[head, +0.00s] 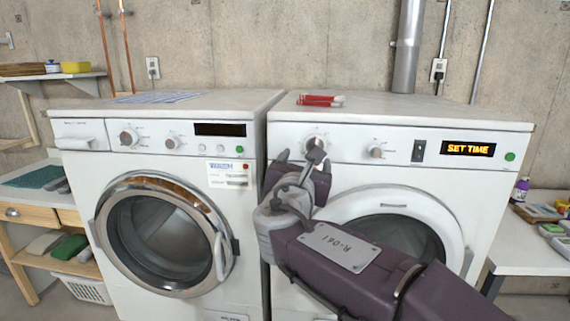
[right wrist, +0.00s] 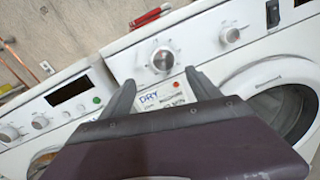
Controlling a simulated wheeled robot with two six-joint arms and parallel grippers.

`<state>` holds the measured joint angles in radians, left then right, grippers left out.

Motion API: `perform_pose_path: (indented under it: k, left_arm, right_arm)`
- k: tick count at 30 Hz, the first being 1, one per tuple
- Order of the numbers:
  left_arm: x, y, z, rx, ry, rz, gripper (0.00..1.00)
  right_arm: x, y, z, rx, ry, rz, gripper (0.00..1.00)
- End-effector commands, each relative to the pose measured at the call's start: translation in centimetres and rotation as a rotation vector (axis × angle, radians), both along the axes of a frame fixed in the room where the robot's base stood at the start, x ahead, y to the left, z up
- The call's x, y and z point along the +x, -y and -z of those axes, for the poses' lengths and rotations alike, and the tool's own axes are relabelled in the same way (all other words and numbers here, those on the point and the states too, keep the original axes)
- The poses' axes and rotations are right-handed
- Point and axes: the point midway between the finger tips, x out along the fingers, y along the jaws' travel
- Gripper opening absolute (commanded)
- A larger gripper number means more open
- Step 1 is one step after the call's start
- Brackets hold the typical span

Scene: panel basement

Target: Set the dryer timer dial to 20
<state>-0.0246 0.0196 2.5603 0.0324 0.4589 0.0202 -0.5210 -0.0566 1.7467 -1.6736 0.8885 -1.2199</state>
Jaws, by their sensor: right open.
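The dryer (head: 480,180) is the white machine on the right, with a display (head: 468,149) reading "SET TIME". Its panel has a left dial (head: 315,142) and a second dial (head: 376,151). The markings are too small to read, so I cannot tell which is the timer or its setting. In the right wrist view the left dial (right wrist: 163,60) is just beyond the fingertips and the second dial (right wrist: 229,35) is to the right. My right gripper (head: 300,157) is open in front of the left dial, its fingers (right wrist: 160,78) apart and empty. My left gripper is not in view.
A washer (head: 90,175) with its own dials stands close on the left. A red-handled tool (head: 320,100) lies on the dryer top. A black switch (head: 418,151) and green button (head: 510,156) share the dryer panel. A "DRY" label (right wrist: 150,98) shows between my fingers.

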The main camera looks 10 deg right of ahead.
Motion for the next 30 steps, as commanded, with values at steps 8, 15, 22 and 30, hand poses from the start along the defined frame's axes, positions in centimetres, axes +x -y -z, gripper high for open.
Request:
perform_pose_path:
  k: [8, 15, 22, 30]
  left_arm:
    - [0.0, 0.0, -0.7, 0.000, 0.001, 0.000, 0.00]
    - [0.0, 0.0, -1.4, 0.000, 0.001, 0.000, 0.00]
    - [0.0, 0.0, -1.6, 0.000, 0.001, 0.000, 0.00]
    - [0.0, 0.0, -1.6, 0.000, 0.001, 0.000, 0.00]
  right_arm:
    - [2.5, 1.1, -0.2, 0.000, -0.003, 0.006, 0.71]
    - [7.0, 2.7, -0.2, 0.002, -0.004, 0.003, 0.71]
    - [8.5, 3.3, -0.1, 0.002, -0.003, 0.000, 0.71]
    - [8.5, 3.3, -0.1, 0.003, -0.003, 0.000, 0.49]
